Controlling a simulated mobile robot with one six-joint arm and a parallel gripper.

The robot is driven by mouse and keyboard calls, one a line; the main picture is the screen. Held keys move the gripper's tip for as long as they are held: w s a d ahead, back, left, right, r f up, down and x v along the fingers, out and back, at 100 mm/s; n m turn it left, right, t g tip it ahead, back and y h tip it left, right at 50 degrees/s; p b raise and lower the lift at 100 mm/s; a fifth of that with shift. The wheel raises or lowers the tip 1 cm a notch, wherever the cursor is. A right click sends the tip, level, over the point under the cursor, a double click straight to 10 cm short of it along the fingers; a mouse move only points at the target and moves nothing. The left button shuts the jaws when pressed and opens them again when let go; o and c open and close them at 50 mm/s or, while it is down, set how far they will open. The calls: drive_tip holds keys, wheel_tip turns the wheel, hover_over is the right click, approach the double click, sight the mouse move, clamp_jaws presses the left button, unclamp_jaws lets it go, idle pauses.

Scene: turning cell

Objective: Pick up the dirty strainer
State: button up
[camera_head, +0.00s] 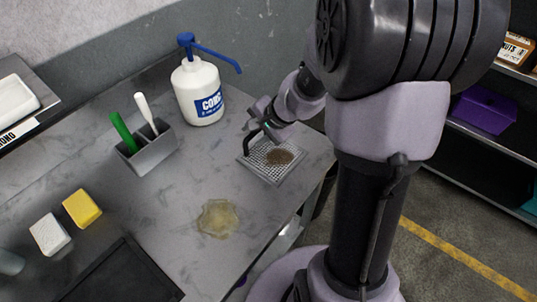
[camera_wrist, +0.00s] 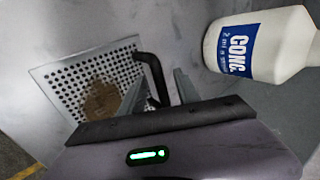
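The dirty strainer (camera_head: 284,178) is a square grey perforated plate with a brown dirt patch and a black bent handle (camera_head: 248,141). It lies flat at the right end of the grey bench in the head view. In the wrist view the strainer (camera_wrist: 66,76) fills the left side, with its black handle (camera_wrist: 152,68) rising at its right edge. My gripper (camera_wrist: 158,88) is open, with its two grey fingers on either side of the handle and gaps showing. In the head view my gripper (camera_head: 262,120) is just above the handle; its fingertips are hard to make out.
A white bottle with a blue pump (camera_head: 199,92) stands close behind my gripper. A grey holder (camera_head: 150,152) has a green and a white-handled tool. A yellowish spill (camera_head: 218,219), yellow sponge (camera_head: 82,209) and white block (camera_head: 50,234) lie on the bench (camera_head: 170,205).

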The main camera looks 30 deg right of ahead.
drive_tip(key=shift+w+f, duration=0.2)
drive_tip(key=shift+f, duration=0.1)
drive_tip(key=shift+r, duration=0.15)
clamp_jaws()
idle(1.0)
